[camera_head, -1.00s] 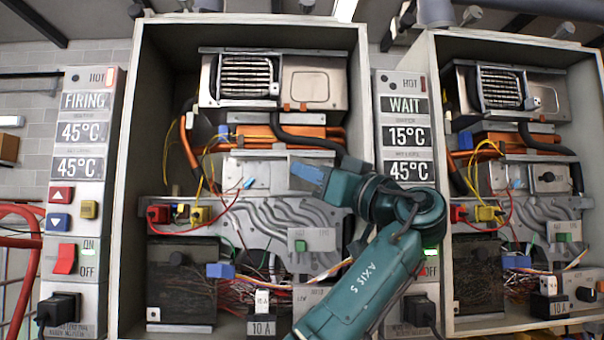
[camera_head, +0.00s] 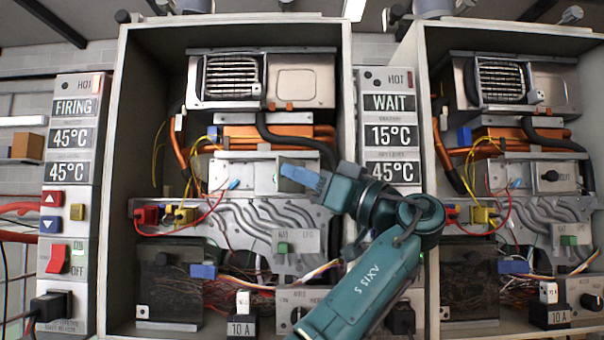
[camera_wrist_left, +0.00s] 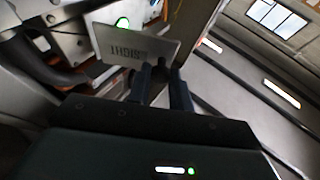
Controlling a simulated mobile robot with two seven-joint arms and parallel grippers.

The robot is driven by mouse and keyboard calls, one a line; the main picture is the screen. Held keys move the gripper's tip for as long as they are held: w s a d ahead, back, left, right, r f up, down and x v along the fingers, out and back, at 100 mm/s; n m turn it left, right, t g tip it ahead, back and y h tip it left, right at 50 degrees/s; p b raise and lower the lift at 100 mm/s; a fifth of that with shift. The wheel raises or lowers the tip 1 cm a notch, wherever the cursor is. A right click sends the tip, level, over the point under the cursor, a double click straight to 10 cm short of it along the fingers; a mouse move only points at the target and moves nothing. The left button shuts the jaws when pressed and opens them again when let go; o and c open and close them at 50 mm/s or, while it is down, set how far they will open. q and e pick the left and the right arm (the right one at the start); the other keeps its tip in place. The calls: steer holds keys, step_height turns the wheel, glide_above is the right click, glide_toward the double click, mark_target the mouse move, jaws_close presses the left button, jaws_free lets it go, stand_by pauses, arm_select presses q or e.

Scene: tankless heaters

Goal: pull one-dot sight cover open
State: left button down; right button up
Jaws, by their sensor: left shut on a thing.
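My left gripper (camera_head: 288,173) reaches into the left heater's open cabinet from the lower right, in front of the right part of a silver panel (camera_head: 258,180). In the left wrist view, its two dark fingers (camera_wrist_left: 160,68) are shut at the lower edge of a thin grey plate, the sight cover (camera_wrist_left: 118,50). The plate bears upside-down lettering that seems to read "SIGHT". A green light glows at its top edge. I cannot make out the cover or its dot mark clearly in the head view, where the gripper hides that spot. My right gripper is not in view.
The left heater's display (camera_head: 70,140) reads FIRING, the middle one (camera_head: 390,135) WAIT. A second open heater (camera_head: 510,85) stands at right. Copper pipes (camera_head: 265,135), a black hose (camera_head: 295,145) and loose wires (camera_head: 205,215) surround the panel. The cabinet's right wall (camera_head: 345,90) is close to my wrist.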

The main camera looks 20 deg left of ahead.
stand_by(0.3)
arm_select(q)
steer(key=c, duration=1.3)
jaws_free()
steer(key=shift+d, duration=0.1)
steer(key=b+v, duration=0.1)
steer(key=v, duration=1.2)
